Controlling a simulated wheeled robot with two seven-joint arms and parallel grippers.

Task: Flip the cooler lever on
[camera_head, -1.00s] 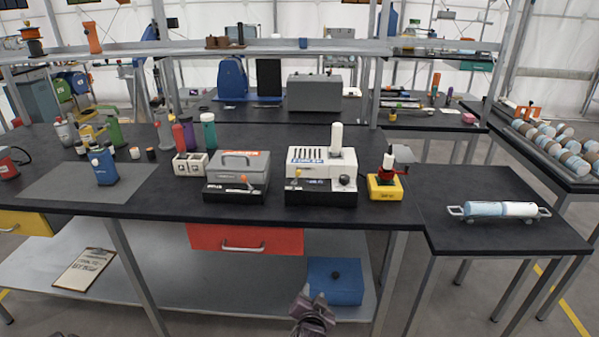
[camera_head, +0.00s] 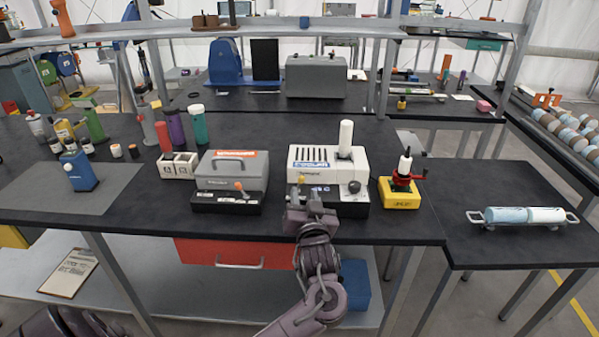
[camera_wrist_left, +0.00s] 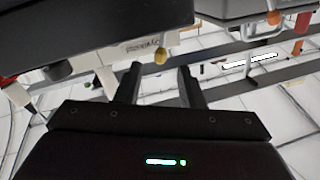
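The white machine (camera_head: 327,162) with dark slots and a blue label stands on the black bench in the head view, and I take it as the cooler. A small yellow-tipped lever (camera_head: 301,181) is at its front left; its yellow tip (camera_wrist_left: 160,57) also shows in the left wrist view. My left gripper (camera_head: 311,203) is in front of the machine, just below the lever. In the left wrist view its two fingers (camera_wrist_left: 158,84) are apart and empty, with the yellow tip just beyond the gap. Contact with the lever cannot be told. My right gripper is not in view.
A grey box (camera_head: 231,172) with an orange lever stands left of the machine. A yellow-based device (camera_head: 399,193) stands close on its right. The bench's front edge is below the gripper.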

